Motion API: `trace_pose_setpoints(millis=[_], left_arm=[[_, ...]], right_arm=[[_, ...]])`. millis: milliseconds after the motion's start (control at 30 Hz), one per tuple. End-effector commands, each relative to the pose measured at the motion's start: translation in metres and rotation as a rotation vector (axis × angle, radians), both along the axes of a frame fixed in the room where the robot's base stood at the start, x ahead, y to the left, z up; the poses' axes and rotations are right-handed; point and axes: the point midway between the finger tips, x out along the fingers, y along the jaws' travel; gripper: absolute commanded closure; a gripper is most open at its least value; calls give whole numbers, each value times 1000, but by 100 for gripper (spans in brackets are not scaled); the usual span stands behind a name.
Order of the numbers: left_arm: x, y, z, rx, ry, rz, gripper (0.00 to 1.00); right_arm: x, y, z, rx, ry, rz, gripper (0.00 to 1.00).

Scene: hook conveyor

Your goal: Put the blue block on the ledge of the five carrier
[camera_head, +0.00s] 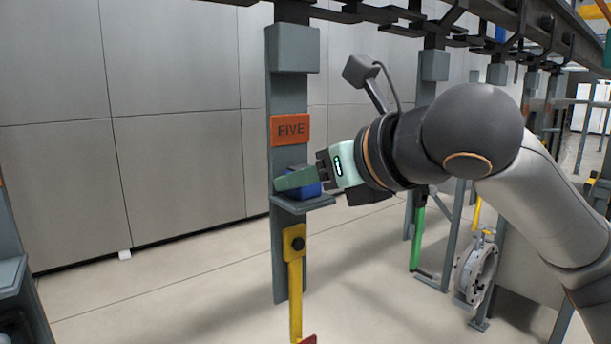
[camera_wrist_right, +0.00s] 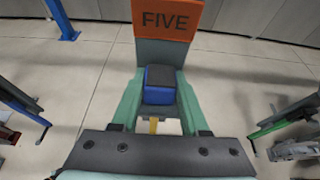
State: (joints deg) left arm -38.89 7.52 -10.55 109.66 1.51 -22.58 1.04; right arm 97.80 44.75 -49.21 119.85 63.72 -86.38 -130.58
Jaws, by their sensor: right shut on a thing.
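The five carrier (camera_head: 289,95) is a grey upright post with an orange plate marked FIVE (camera_head: 290,129), which also shows in the right wrist view (camera_wrist_right: 166,19). Its small grey ledge (camera_head: 308,204) sticks out below the plate. The blue block (camera_head: 313,189) is at the ledge, partly hidden by a green finger; whether it touches the ledge is hard to tell. In the right wrist view the block (camera_wrist_right: 159,96) has a dark top and sits between both fingers. My right gripper (camera_head: 300,180) is shut on it, reaching in from the right. My left gripper is not in view.
A yellow bar (camera_head: 295,280) hangs from the carrier below the ledge. Another grey carrier (camera_head: 11,272) stands at the left edge. More carriers hang from the overhead rail at right, one with a green bar (camera_head: 417,238). A round metal flange (camera_head: 475,270) is at lower right.

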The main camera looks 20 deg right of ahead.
Motion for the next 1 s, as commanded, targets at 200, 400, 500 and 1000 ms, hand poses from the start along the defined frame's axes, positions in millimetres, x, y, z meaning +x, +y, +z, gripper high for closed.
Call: trace_pose_setpoints(millis=[200, 400, 500, 1000], left_arm=[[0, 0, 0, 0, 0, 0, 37], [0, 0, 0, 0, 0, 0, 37], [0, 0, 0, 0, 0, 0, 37], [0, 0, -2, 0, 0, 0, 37]], right_arm=[[0, 0, 0, 1, -2, 0, 100], [0, 0, -2, 0, -1, 0, 47], [0, 0, -2, 0, -1, 0, 36], [-10, -4, 5, 1, -5, 0, 26]])
